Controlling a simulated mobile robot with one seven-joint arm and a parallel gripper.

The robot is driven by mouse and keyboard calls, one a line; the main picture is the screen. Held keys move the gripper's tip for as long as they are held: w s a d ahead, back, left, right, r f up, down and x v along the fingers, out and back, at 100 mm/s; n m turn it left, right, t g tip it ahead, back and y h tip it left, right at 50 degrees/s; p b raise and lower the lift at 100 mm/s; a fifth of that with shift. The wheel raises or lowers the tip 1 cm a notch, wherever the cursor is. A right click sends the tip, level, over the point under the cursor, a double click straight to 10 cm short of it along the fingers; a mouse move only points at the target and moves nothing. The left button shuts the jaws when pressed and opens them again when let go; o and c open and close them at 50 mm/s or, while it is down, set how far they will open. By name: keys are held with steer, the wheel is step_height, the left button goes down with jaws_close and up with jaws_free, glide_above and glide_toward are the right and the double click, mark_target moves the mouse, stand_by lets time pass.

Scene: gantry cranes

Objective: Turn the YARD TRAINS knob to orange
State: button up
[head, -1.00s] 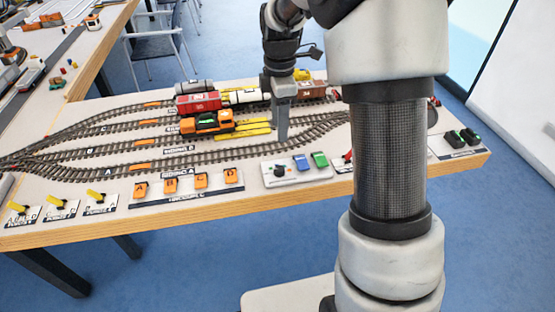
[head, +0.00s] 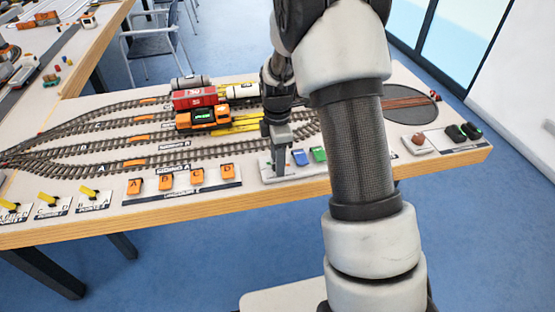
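A white control panel (head: 266,166) with a blue button (head: 300,157) and a green button (head: 319,154) sits near the table's front edge. Its dark knob, seen at its left end earlier, is now hidden behind my gripper (head: 280,172). My gripper points down with its tip at the knob's place; I cannot tell whether it touches or grasps it. The fingers overlap in this view, so their opening is not clear. The panel's label and the knob's pointer cannot be read.
An orange locomotive (head: 203,118) and a red wagon (head: 195,98) stand on the tracks behind. Orange switches (head: 167,182) line the front left. A brown round knob (head: 418,139) and dark buttons (head: 462,132) sit at the right, near a turntable (head: 411,104).

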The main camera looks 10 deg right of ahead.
steer(key=c, duration=1)
steer(key=shift+c, duration=0.2)
